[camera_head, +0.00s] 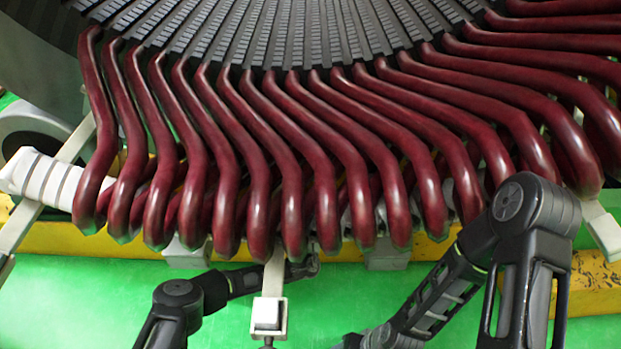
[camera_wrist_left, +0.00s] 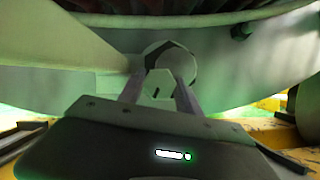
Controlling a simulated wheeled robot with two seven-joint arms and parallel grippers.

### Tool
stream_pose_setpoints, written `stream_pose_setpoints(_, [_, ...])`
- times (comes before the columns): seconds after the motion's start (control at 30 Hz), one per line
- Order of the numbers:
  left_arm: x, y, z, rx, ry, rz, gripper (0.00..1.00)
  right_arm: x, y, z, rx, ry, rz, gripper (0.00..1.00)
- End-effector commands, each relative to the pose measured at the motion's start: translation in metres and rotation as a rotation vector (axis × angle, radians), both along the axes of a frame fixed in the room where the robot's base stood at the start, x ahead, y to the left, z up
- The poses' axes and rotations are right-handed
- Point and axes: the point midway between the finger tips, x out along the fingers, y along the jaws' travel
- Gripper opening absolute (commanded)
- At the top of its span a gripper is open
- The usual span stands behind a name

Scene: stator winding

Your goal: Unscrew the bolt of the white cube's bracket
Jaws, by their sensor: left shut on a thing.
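A pale cube (camera_head: 268,316) sits at the lower end of a pale bracket post (camera_head: 274,276) below the red coils in the head view. My left arm passes behind this post, and my left gripper (camera_head: 308,266) is just right of it, under the coils; its fingertips are hard to make out there. In the left wrist view, the fingers of my left gripper (camera_wrist_left: 158,92) are shut on a pale hexagonal bolt (camera_wrist_left: 157,86). A larger round pale part (camera_wrist_left: 178,62) is directly behind the bolt. Whether they touch is unclear. My right gripper is out of view.
Thick red coils (camera_head: 290,150) hang from the dark slotted stator core (camera_head: 270,35) close above my arms. A yellow beam (camera_head: 110,240) runs behind them. A white banded bar (camera_head: 45,178) is at the left. The green floor (camera_head: 70,305) at the lower left is clear.

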Motion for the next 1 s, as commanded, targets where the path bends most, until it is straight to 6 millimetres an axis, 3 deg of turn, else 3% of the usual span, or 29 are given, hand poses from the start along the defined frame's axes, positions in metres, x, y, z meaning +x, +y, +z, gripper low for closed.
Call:
stream_pose_setpoints(0.37, [-0.0007, -0.0013, -0.0009, -0.131, 0.001, 0.000, 0.00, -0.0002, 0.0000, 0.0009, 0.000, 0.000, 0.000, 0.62])
stream_pose_setpoints(1.0, [-0.0004, -0.0020, -0.0017, -0.559, 0.001, -0.001, 0.00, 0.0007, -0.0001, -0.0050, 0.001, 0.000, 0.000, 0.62])
